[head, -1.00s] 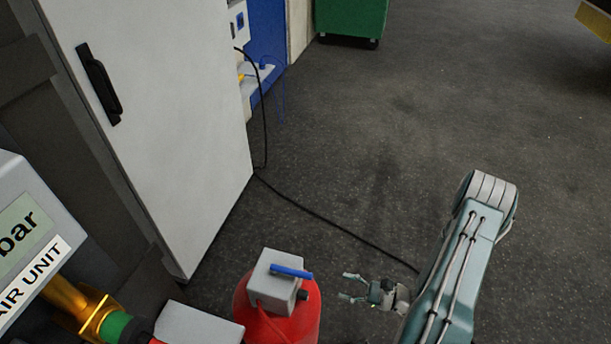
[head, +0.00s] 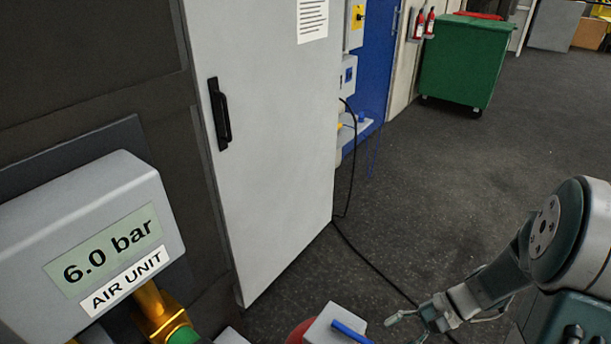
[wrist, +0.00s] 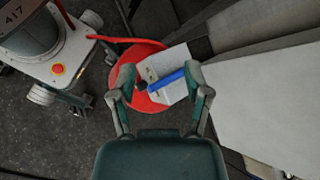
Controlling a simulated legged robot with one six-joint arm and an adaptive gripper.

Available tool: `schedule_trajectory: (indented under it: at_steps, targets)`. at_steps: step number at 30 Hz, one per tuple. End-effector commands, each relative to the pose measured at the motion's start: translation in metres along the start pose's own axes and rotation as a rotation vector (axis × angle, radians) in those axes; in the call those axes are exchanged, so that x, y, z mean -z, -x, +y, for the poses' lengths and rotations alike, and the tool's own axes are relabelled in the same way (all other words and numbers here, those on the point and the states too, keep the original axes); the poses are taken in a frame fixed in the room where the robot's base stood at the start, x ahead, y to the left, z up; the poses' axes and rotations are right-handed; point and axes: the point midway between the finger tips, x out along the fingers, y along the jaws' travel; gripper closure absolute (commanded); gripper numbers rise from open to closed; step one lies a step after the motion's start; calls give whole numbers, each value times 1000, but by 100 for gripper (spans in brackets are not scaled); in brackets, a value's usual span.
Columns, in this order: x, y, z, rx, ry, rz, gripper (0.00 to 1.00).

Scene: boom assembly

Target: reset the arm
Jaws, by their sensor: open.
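My gripper (head: 405,328) is at the bottom of the head view, at the end of my grey-green arm, with its fingers spread and nothing between them. It also shows in the wrist view (wrist: 162,84), open. A red canister (wrist: 134,62) with a grey top block (head: 330,328) and a blue lever (head: 350,332) stands just left of the gripper in the head view. In the wrist view the blue lever (wrist: 166,79) appears between the fingertips in the picture; I cannot tell the distance between them.
A grey air unit (head: 90,240) reading 6.0 bar stands at left, beside a white cabinet (head: 270,150) with a black handle. A black cable (head: 375,265) crosses the floor. A green bin (head: 465,60) stands at the back.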

Motion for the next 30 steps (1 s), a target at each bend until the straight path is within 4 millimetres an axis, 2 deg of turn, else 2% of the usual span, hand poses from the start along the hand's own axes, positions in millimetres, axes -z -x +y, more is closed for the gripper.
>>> schedule_trajectory:
  at_steps: [3, 15, 30]
  targets:
    - [-22, 8, -11, -113, 108, 78, 38]
    - [-89, 36, -35, -419, 457, 385, 38]
    - [-169, 76, -55, -606, 891, 842, 38]
